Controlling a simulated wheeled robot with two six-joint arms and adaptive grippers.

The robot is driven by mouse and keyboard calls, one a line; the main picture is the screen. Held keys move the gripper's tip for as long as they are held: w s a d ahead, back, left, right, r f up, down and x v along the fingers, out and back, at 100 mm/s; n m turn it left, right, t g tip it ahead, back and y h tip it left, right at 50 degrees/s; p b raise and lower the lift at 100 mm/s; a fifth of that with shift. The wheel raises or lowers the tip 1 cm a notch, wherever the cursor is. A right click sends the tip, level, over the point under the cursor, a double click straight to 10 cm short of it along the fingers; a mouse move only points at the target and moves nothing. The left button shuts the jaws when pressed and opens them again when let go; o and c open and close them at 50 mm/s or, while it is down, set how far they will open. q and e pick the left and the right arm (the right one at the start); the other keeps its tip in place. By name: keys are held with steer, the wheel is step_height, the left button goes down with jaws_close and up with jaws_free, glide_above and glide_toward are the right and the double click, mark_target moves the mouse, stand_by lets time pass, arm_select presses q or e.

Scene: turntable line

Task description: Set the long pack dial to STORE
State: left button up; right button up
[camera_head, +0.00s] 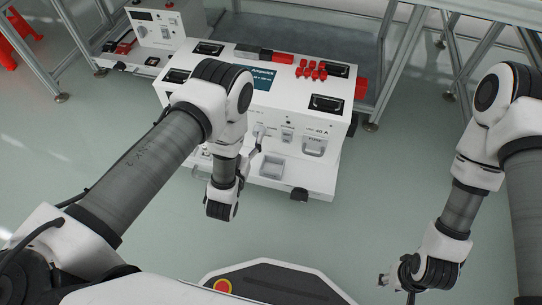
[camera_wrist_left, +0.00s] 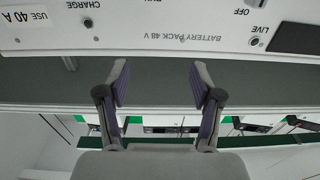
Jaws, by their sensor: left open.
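The long white pack (camera_head: 268,105) stands across the middle of the head view, its near face toward me. The left wrist view shows its white panel (camera_wrist_left: 150,20) upside down, lettered "BATTERY PACK 48 V", "CHARGE", "LIVE" and "OFF". Small round parts sit near "CHARGE" (camera_wrist_left: 88,22) and "LIVE" (camera_wrist_left: 255,42). I cannot make out the dial or its STORE mark. My left gripper (camera_wrist_left: 157,82) is open and empty, its fingers apart before the panel's lower edge. In the head view it (camera_head: 258,143) is partly behind my arm. My right gripper (camera_head: 384,281) is low at right, its fingers unclear.
Red parts (camera_head: 310,70) and black handles lie on the pack's top. Grey metal frames (camera_head: 388,65) rise behind it. The pale green floor is clear between the pack and my base.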

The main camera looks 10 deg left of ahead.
arm_select(q)
step_height(320, 180, down, 8)
steer(key=s+b, duration=0.1)
steer(key=b, duration=0.2)
steer(key=w+d+b, duration=0.1)
steer(key=w+b, duration=0.2)
steer(key=w, duration=0.4)
steer(key=shift+w, duration=0.2)
steer(key=shift+r, duration=0.15)
steer(key=c, duration=1.1)
arm_select(e)
step_height(320, 180, down, 10)
steer(key=shift+r, duration=0.2)
